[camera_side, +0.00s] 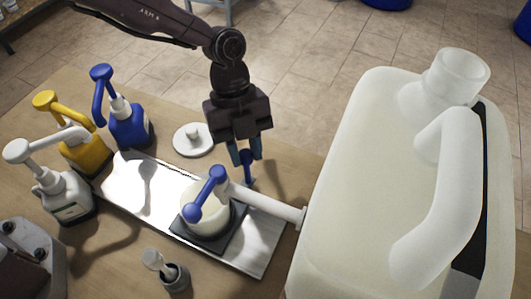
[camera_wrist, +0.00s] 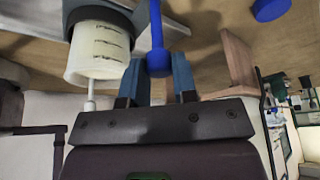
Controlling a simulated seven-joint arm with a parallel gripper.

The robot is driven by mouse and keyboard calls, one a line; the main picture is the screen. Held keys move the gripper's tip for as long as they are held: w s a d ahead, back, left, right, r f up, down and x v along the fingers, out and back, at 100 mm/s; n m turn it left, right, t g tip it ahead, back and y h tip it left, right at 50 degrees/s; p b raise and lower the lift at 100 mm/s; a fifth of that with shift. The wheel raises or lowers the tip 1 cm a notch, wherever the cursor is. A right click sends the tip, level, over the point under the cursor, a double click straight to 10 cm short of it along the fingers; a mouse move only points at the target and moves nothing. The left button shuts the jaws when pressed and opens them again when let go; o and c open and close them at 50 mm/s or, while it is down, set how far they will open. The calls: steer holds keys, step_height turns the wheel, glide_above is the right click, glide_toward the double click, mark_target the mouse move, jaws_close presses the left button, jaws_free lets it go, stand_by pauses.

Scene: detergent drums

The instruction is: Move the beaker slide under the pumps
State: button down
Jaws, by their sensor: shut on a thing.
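The clear beaker (camera_side: 207,211) holds pale liquid and stands on the dark slide plate (camera_side: 215,242), toward the right end of a shiny metal track (camera_side: 130,186). A blue handle with a round knob (camera_wrist: 158,62) stands beside the beaker, which shows marks in the wrist view (camera_wrist: 98,50). My gripper (camera_side: 250,156) is shut on the blue handle behind the beaker; its fingers flank the knob in the wrist view. The pumps are on white (camera_side: 68,208), yellow (camera_side: 85,158) and blue (camera_side: 130,128) bottles by the track's left end.
A big translucent drum (camera_side: 345,180) fills the right; its white tap with blue lever (camera_side: 207,190) hangs over the beaker. A white round lid (camera_side: 193,139) lies behind the track. A small dark cup (camera_side: 174,278) stands in front. The track between beaker and pumps looks clear.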

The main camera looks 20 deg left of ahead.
steer(key=a, duration=1.9)
steer(key=c, duration=0.9)
jaws_free()
steer(key=shift+w, duration=0.1)
steer(key=shift+d, duration=0.1)
steer(key=v, duration=1.3)
